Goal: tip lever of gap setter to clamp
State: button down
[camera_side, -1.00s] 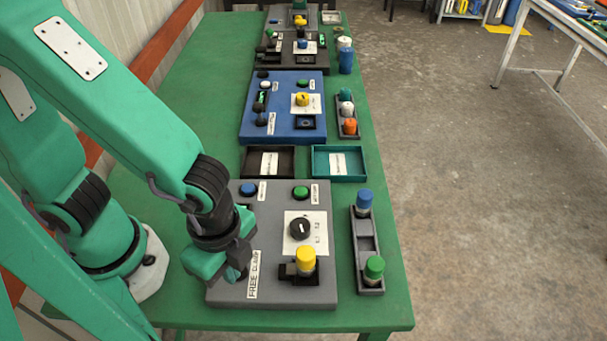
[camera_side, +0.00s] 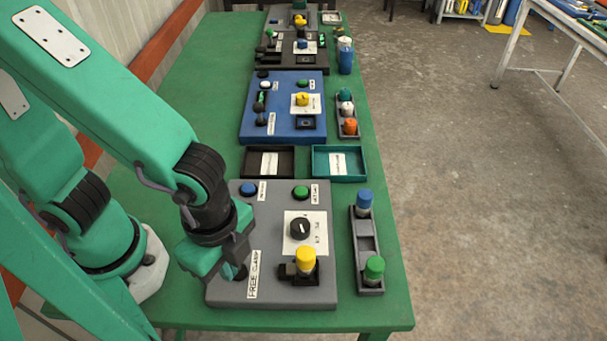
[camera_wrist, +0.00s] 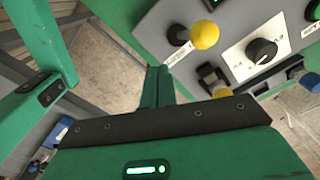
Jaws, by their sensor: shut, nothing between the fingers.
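The gap setter is a grey panel (camera_side: 275,215) at the near end of the green table. The strip (camera_side: 253,274) reads FREE and CLAMP. My gripper (camera_side: 236,272) is shut and empty, low over the panel's left part. In the wrist view its green fingers (camera_wrist: 158,80) lie below and left of the knob, with a visible gap in the picture. Contact with the lever cannot be judged.
The panel also carries a black dial (camera_side: 300,229), blue (camera_side: 248,189) and green (camera_side: 301,192) buttons, and a yellow-topped piece (camera_side: 305,259) in a black holder. A dark rack (camera_side: 366,243) stands to the right. Two trays and a blue panel (camera_side: 285,120) lie beyond.

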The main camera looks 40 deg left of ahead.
jog(key=shift+r, duration=2.4)
jog(key=w+a+r+n+t, duration=0.2)
jog(key=w+a+r+n, duration=0.1)
jog(key=a+n, duration=0.2)
jog(key=w+a+r+n+t, duration=0.1)
jog(key=w+a+r+n, duration=0.2)
jog(key=a+n, duration=0.2)
jog(key=w+a+r+n+t, duration=0.2)
jog(key=w+a+r+n, duration=0.1)
jog(key=a, duration=0.7)
jog(key=shift+w+a+r+n+t, duration=0.3)
jog(key=shift+r+n, duration=0.15)
jog(key=shift+n, duration=0.55)
